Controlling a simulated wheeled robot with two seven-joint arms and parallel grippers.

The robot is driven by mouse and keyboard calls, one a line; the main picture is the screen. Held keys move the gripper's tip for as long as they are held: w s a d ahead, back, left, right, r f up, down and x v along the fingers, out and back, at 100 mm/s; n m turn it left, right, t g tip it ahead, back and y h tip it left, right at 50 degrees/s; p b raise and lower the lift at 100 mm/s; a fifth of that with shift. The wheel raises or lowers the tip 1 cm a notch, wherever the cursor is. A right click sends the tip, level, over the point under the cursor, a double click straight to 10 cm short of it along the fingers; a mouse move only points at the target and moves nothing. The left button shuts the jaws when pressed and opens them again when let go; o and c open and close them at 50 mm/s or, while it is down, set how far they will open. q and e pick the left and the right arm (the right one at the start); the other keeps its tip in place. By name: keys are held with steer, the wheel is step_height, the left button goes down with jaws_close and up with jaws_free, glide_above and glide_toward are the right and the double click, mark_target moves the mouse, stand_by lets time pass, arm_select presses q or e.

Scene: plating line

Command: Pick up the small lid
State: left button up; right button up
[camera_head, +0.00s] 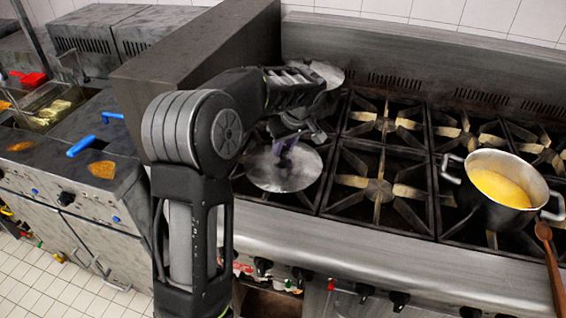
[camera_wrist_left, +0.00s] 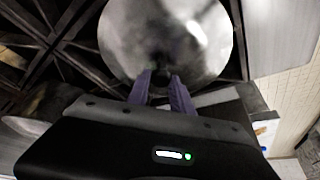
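A round grey metal lid (camera_head: 270,175) lies on the front-left burner of the stove in the head view. In the left wrist view the lid (camera_wrist_left: 200,35) fills the top middle, with a dark knob at its centre. My left gripper (camera_head: 286,146) is above the lid's middle, pointing down. In the left wrist view its two purple fingers (camera_wrist_left: 162,75) stand apart, with the dark knob at or just beyond their tips; contact is unclear. A second round metal piece (camera_head: 328,74), perhaps another lid, is partly hidden behind my left arm. My right gripper is out of view.
A pot (camera_head: 500,190) of yellow food stands on the right burners, with a wooden spoon (camera_head: 546,250) beside it. Black burner grates (camera_head: 378,190) between are empty. A tall metal side wall (camera_head: 190,50) borders the stove on the left, with fryers (camera_head: 55,105) beyond.

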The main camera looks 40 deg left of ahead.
arm_select(q)
jaws_close()
stand_by(0.9)
